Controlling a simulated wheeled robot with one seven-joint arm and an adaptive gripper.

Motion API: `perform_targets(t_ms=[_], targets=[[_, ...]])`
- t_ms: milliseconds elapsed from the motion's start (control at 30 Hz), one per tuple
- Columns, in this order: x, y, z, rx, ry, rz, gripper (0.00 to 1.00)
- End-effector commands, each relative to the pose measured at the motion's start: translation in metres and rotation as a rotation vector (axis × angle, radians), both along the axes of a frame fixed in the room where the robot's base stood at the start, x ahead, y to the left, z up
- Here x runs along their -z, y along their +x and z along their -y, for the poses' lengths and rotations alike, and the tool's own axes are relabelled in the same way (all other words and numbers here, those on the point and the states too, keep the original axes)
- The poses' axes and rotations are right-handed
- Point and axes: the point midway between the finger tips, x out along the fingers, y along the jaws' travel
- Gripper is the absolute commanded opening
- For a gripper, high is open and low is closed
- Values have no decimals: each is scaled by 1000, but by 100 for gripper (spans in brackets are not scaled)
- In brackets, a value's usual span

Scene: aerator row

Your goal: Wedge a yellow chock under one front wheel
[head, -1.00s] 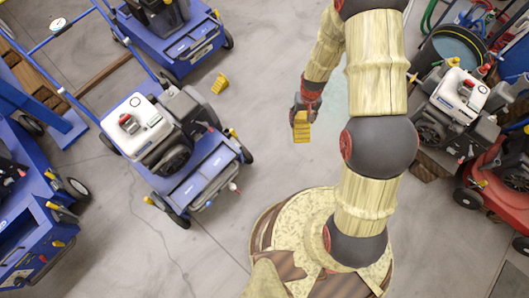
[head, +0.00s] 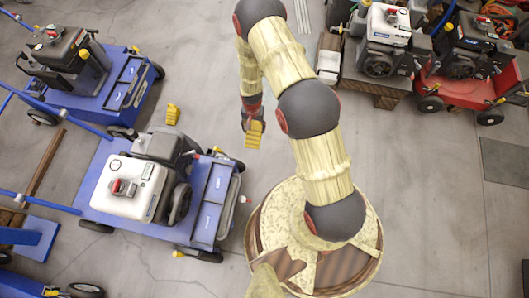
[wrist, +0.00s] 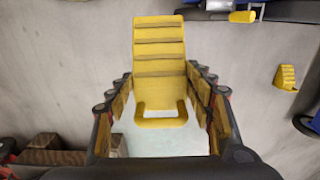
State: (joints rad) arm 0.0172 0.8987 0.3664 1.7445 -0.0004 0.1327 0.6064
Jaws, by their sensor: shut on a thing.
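My gripper (head: 254,123) is shut on a yellow chock (head: 254,135), held above the floor to the right of the nearest blue aerator (head: 205,195). In the wrist view the chock (wrist: 159,50) sits between the two fingers of my gripper (wrist: 160,100), its ridged face and handle loop showing. A second yellow chock (head: 172,114) lies on the floor beyond that aerator, and it also shows in the wrist view (wrist: 286,77). A dark front wheel (head: 237,164) shows at the aerator's far right corner. The held chock is apart from this wheel.
Another blue aerator (head: 120,85) stands at the upper left. A red machine (head: 455,92) and an engine on a wooden pallet (head: 375,90) stand at the upper right. Open grey floor (head: 420,200) lies to the right.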

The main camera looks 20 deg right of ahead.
Motion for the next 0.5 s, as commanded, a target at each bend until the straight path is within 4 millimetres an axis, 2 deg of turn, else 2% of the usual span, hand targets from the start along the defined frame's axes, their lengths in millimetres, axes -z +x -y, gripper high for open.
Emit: perform_targets(t_ms=[33, 267, 500], targets=[[29, -2, 2, 91, 0, -5, 7], [141, -13, 9, 555, -3, -4, 7], [256, -49, 13, 1036, -4, -3, 7]])
